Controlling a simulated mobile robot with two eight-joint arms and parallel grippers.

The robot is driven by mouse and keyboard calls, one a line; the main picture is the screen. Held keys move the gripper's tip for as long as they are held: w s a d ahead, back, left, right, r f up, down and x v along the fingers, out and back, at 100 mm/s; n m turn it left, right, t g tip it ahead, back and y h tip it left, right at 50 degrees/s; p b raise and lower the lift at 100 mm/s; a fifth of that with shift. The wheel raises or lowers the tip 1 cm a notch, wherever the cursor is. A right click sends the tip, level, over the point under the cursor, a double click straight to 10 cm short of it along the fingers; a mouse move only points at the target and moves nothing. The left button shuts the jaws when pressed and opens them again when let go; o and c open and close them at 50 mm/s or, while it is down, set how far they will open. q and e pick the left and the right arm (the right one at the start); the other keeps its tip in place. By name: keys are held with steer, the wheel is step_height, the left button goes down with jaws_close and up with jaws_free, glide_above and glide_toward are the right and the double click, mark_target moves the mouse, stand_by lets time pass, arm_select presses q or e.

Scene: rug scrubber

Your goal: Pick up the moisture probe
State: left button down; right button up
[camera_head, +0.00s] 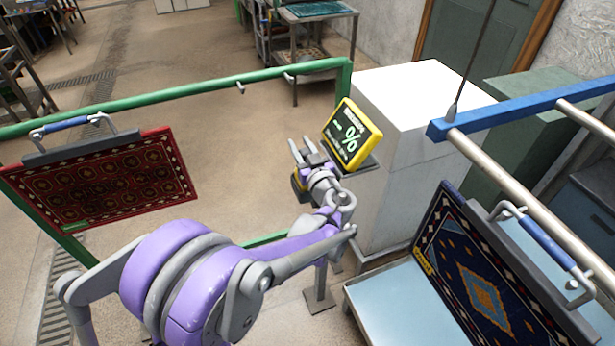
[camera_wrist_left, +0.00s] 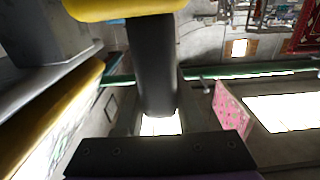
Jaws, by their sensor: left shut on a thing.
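My left gripper (camera_head: 303,153) is in the middle of the head view, in front of the yellow display and just left of it. It is shut on the moisture probe, whose yellow part (camera_head: 298,187) shows below the fingers. In the left wrist view the probe's dark handle (camera_wrist_left: 153,65) stands in front of the gripper's palm, with a yellow piece (camera_wrist_left: 120,8) at its far end. The probe's tip cannot be made out. My right gripper is not in view.
A red rug (camera_head: 100,180) hangs from the green rail (camera_head: 175,92) at left. A blue rug (camera_head: 480,285) hangs at right below a blue beam (camera_head: 530,105).

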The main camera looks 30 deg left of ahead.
arm_select(q)
steer(key=shift+r, duration=0.1)
step_height(320, 180, up, 18)
steer(key=p, duration=0.2)
steer(key=shift+p, duration=0.35)
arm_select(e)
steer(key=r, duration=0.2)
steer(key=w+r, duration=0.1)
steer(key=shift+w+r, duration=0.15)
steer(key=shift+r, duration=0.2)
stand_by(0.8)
